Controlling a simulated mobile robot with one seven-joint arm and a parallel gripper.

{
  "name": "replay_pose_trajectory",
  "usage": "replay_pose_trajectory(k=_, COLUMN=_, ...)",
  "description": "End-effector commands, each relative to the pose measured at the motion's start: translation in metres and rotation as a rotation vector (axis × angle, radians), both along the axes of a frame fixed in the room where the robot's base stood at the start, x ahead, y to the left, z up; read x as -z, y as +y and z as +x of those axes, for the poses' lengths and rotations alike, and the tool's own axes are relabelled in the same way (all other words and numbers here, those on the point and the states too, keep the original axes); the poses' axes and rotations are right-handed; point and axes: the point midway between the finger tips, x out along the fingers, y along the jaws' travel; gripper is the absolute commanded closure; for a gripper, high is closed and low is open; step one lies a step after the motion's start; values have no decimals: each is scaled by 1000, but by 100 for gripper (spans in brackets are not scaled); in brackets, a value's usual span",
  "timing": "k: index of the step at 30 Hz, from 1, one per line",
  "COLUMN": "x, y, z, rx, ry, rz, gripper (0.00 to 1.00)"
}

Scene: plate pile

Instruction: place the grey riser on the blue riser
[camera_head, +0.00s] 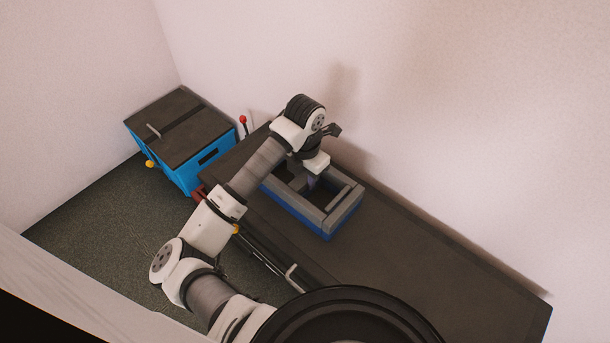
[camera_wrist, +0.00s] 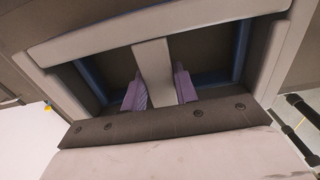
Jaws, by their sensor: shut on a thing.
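The grey riser (camera_head: 327,217) is an open rectangular frame with a bar across its middle. In the head view it sits directly over the blue riser (camera_head: 331,232), the two outlines lined up. I cannot tell whether it bears fully on the blue one. My gripper (camera_wrist: 160,90) has its purple fingers shut on the grey riser's middle bar (camera_wrist: 152,62). In the wrist view the grey riser's long side (camera_wrist: 160,30) runs across the top, and the blue riser's inner edges (camera_wrist: 241,50) show inside the frame. My arm hides part of both risers in the head view.
The risers stand on a long dark table (camera_head: 430,260) against the wall, with free top to their right. A blue box with a dark lid (camera_head: 182,128) stands at the left. A small red-tipped lever (camera_head: 243,121) sticks up between the box and the table.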

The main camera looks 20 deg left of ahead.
Motion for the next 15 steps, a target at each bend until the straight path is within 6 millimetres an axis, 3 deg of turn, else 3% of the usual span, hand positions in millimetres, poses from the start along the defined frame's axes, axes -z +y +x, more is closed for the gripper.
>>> replay_pose_trajectory(k=4, x=5, y=0, z=0, rx=0, ry=-1, rz=0, gripper=100)
replay_pose_trajectory(k=5, x=4, y=0, z=0, rx=0, ry=0, rz=-1, gripper=68)
replay_pose_trajectory(k=9, x=3, y=0, z=0, rx=0, ry=0, rz=-1, gripper=50)
replay_pose_trajectory(k=15, x=3, y=0, z=0, rx=0, ry=0, rz=-1, gripper=49)
